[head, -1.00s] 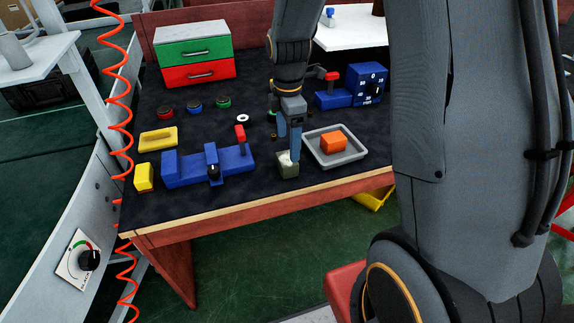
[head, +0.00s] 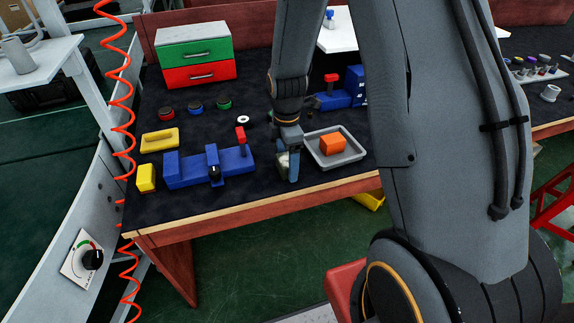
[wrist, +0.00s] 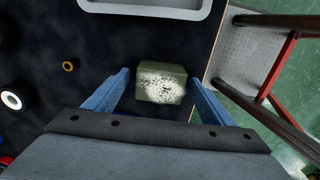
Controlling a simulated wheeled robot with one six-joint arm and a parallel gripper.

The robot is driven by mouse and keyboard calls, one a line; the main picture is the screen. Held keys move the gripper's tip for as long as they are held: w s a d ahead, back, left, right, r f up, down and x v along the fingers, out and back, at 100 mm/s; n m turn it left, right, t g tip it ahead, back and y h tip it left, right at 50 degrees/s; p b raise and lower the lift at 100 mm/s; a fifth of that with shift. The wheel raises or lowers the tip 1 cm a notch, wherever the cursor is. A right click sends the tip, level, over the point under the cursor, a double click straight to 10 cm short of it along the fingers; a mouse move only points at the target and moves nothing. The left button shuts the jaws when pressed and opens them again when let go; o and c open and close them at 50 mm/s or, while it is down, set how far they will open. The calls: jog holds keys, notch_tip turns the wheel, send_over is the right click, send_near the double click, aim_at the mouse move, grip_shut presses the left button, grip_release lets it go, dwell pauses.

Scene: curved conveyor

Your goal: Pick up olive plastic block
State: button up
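The olive plastic block (wrist: 160,82) has a pale, speckled patch on its top. In the wrist view it lies between my two blue fingertips, with a gap on each side. My gripper (wrist: 158,92) is open. In the head view my gripper (head: 290,165) points down at the block (head: 281,172) near the table's front edge, and a finger hides much of the block.
A grey tray (head: 347,160) holding an orange block (head: 332,145) stands just right of my gripper. A blue fixture (head: 190,178) with a red-topped lever is to the left. Drawers (head: 195,60) stand at the back. The front table edge is close.

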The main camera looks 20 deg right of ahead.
jog(key=c, duration=1.2)
jog(key=shift+o, duration=0.2)
jog(key=shift+r, duration=0.1)
